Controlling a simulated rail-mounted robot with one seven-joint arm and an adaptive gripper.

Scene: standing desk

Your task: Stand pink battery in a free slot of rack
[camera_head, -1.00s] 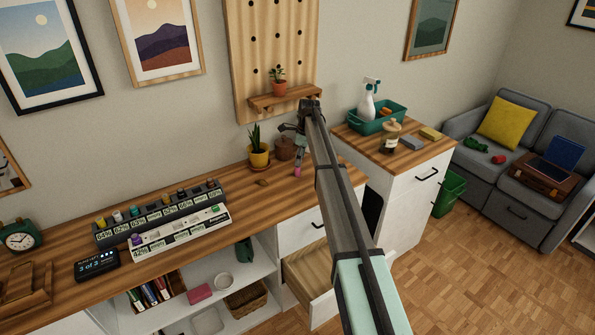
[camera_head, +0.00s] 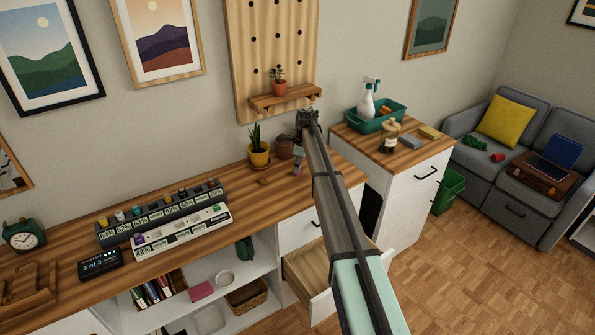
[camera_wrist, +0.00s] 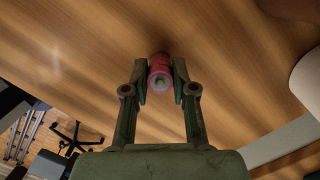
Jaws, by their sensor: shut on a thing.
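In the wrist view my gripper (camera_wrist: 160,92) is shut on the pink battery (camera_wrist: 159,77), whose round end faces the camera between the fingertips. Wood surface fills the view behind it. In the head view my gripper (camera_head: 298,165) is over the right part of the desk, right of the yellow plant pot; the battery is hidden or too small to make out there. A white rack (camera_head: 183,233) with a purple battery (camera_head: 139,239) at its left end lies well to the left. Behind it is a dark rack (camera_head: 160,209) holding several batteries.
A yellow potted plant (camera_head: 259,155) and a brown pot (camera_head: 285,147) stand near my gripper. A display (camera_head: 100,263) and green clock (camera_head: 23,236) are at the desk's left. A drawer (camera_head: 310,274) is open below. Desk between plant and racks is mostly clear.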

